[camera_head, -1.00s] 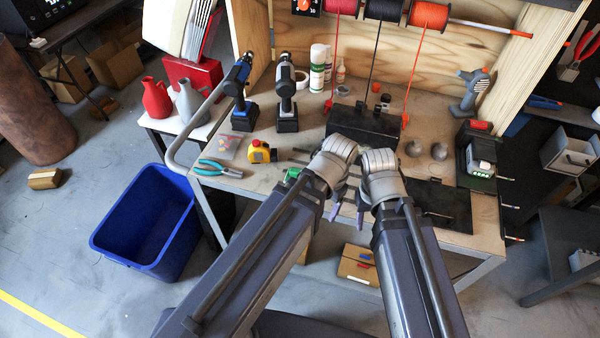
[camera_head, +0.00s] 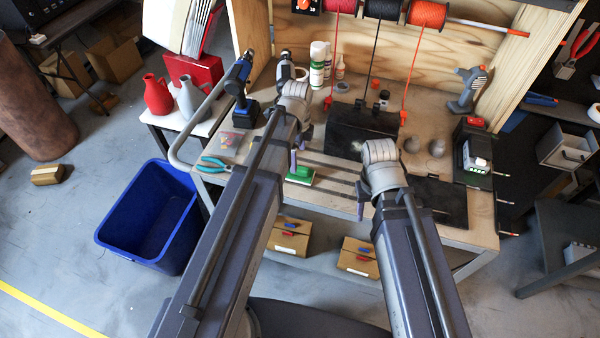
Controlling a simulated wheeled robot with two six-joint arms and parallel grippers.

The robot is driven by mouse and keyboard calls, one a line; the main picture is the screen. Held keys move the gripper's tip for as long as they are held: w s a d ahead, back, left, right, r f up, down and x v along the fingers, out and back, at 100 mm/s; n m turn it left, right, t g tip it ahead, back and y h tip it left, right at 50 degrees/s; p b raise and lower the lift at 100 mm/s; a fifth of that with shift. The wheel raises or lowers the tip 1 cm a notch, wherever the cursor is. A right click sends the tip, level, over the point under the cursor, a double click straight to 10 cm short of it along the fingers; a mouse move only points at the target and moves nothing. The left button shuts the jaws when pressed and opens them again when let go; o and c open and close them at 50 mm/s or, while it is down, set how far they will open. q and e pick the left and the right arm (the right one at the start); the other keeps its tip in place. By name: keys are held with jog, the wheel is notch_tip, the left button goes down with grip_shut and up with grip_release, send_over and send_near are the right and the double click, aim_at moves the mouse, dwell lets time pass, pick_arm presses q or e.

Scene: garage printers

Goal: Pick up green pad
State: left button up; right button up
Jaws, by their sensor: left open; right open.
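The green pad (camera_head: 301,176) lies on the near edge of the workbench, just right of my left forearm. It is a small flat piece with a lighter underside edge, and part of it is hidden by my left gripper. My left gripper (camera_head: 296,150) is above and beside the pad, its jaws open and pointing down; I cannot tell whether a finger touches it. My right gripper (camera_head: 362,205) is open and empty at the front edge of the bench, to the right of the pad.
The workbench (camera_head: 345,180) holds a black box (camera_head: 350,125), pliers (camera_head: 215,163), drills and bottles. A blue bin (camera_head: 150,220) stands on the floor at left. Cardboard boxes (camera_head: 289,238) sit on the shelf below. A dark mat (camera_head: 440,200) lies at right.

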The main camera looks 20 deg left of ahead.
aim_at(300, 168)
pick_arm(q)
jog(key=shift+w+d+f+b, duration=0.1)
jog(key=shift+d+f+b, duration=0.05)
jog(key=shift+f+b, duration=1.75)
jog(key=shift+d+f+b, duration=0.15)
jog(key=shift+f+b, duration=1.65)
jog(key=shift+f, duration=0.15)
jog(key=shift+r, duration=0.1)
jog(key=c, duration=1.4)
notch_tip(300, 168, up, 10)
jog(key=p, duration=1)
